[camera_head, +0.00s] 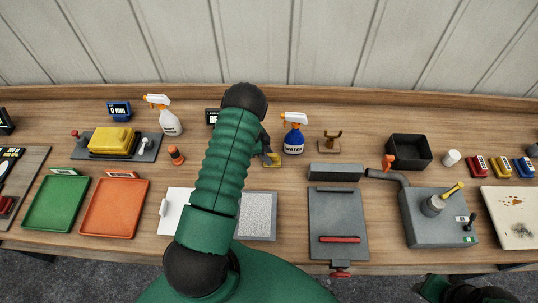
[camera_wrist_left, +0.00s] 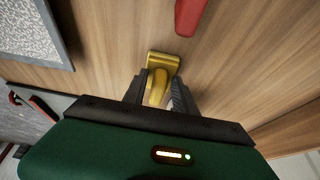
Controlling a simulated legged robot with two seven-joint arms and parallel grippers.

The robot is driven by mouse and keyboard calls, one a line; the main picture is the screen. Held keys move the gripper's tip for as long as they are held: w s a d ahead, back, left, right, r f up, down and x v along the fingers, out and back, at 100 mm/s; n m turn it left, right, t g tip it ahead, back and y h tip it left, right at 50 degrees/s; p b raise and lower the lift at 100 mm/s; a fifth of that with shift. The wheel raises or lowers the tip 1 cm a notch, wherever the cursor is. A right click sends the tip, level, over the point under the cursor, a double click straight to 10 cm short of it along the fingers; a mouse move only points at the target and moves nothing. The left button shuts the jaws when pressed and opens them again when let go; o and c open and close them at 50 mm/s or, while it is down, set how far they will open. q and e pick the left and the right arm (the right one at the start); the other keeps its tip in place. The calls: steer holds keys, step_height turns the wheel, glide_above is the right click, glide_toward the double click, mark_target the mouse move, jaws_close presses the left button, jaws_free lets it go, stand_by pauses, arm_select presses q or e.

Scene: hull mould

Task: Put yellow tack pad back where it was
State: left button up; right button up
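A small yellow pad with a raised rounded grip (camera_wrist_left: 162,64) stands on the wooden bench; I take it for the tack pad. My left gripper (camera_wrist_left: 160,88) has its fingers on both sides of the grip, with little or no gap, and looks shut on it. My left arm hides part of the bench. Part of my right arm is at the lower right edge; its fingers cannot be made out.
A white spray bottle (camera_head: 168,121) stands behind. A grey slab (camera_head: 338,215) and grey machine (camera_head: 432,222) lie right.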

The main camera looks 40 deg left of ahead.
arm_select(q)
steer(key=shift+o, duration=0.2)
steer(key=shift+s+a+f, duration=0.15)
steer(key=shift+s+a, duration=0.05)
steer(key=shift+a, duration=0.45)
steer(key=shift+d+r, duration=0.1)
steer(key=shift+r, duration=0.15)
steer(key=b+v, duration=0.1)
steer(key=v, duration=1)
steer(key=shift+r+b, duration=0.35)
steer(key=shift+b, duration=0.05)
arm_select(e)
steer(key=shift+a+f, duration=0.55)
steer(key=shift+f, duration=0.2)
